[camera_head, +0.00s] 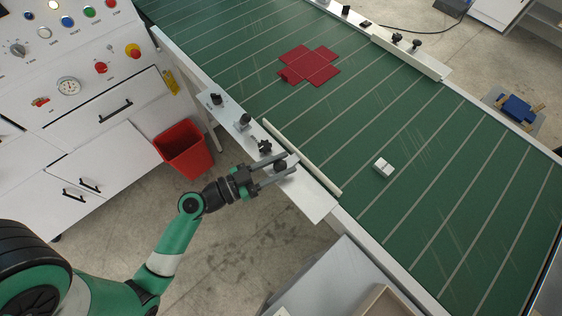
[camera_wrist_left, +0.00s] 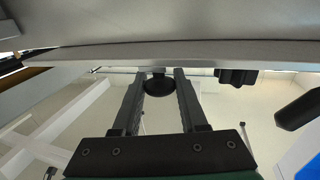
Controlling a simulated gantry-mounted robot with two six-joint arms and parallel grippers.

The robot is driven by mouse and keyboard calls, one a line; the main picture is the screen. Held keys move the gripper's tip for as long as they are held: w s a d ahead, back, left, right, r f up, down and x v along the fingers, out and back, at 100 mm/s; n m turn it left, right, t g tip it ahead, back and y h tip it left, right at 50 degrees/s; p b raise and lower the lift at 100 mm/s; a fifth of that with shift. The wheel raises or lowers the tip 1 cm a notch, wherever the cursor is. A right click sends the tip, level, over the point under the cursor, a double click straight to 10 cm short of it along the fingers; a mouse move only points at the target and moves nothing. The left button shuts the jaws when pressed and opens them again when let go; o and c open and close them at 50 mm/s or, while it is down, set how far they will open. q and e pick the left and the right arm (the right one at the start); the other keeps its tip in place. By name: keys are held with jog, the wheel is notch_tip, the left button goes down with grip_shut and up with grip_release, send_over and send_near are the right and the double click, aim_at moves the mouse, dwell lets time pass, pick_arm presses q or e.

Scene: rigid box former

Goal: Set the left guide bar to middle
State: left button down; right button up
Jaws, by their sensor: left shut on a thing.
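The left guide bar (camera_head: 300,157) is a cream strip along the near edge of the green conveyor belt. It sits beside a grey mounting plate (camera_head: 312,197) that carries several black knobs. My left gripper (camera_head: 280,168) is over this plate, shut on a black knob (camera_wrist_left: 158,84) near the bar's middle. The wrist view shows this knob between the two fingers of my left gripper (camera_wrist_left: 160,88). Another black knob (camera_head: 264,146) stands just up and left of the gripper. The position marks of the bar cannot be made out. My right gripper is not in view.
A red cross-shaped blank (camera_head: 309,65) and a small white block (camera_head: 383,167) lie on the green belt (camera_head: 440,180). The opposite guide bar (camera_head: 410,54) is on the far edge. A red bin (camera_head: 184,150) and white control cabinet (camera_head: 60,130) stand at left.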

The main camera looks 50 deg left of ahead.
aim_at(284, 161)
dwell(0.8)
pick_arm(q)
jog(key=w+b, duration=0.1)
jog(key=w, duration=0.1)
jog(key=shift+w+a+f, duration=0.1)
jog(key=shift+w, duration=0.55)
jog(key=shift+s, duration=0.15)
jog(key=shift+c, duration=2.2)
grip_release()
